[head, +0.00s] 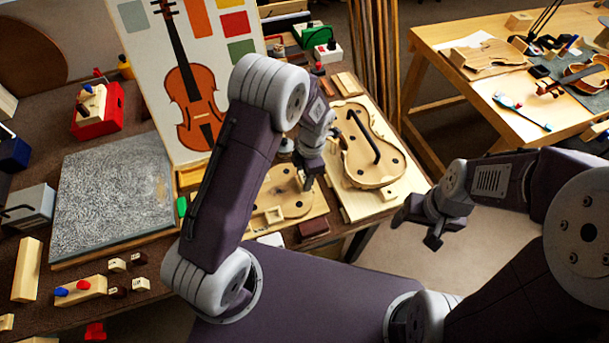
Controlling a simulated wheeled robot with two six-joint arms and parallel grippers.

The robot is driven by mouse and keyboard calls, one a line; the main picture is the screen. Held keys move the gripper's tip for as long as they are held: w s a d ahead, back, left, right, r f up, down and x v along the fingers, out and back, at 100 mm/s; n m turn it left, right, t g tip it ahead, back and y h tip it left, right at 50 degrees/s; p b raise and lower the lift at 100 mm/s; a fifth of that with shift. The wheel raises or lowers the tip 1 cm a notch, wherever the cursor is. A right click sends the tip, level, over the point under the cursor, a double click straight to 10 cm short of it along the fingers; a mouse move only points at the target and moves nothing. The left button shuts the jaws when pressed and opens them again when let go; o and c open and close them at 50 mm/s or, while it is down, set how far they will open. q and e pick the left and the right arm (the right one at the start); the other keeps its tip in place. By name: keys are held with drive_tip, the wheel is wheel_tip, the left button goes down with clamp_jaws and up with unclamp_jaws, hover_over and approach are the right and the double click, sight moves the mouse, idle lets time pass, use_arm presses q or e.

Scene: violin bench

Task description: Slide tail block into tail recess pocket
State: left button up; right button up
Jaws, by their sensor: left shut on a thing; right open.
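My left gripper (309,172) is over the wooden violin form (290,198) on the near board, with its fingers pointing down. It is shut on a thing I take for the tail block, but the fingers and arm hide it. A small pale square-edged pocket (272,215) shows at the near left of this form; I cannot tell for sure that it is the tail recess. My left arm covers the form's left part. My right gripper (432,222) is open and empty, off to the right beyond the bench edge.
A larger violin-shaped form (366,165) with a dark bar lies on a pale board to the right. A dark reddish block (314,228) lies near the bench's front edge. A violin poster (195,80) stands behind my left arm. A grey slab (112,190) lies left.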

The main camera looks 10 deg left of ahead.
use_arm(q)
drive_tip(key=shift+f+b, duration=0.3)
drive_tip(key=shift+f, duration=0.2)
drive_tip(key=o, duration=1.4)
drive_tip(key=r, duration=0.6)
drive_tip(key=d+r, duration=0.1)
drive_tip(key=r, duration=0.2)
drive_tip(key=shift+w, duration=0.3)
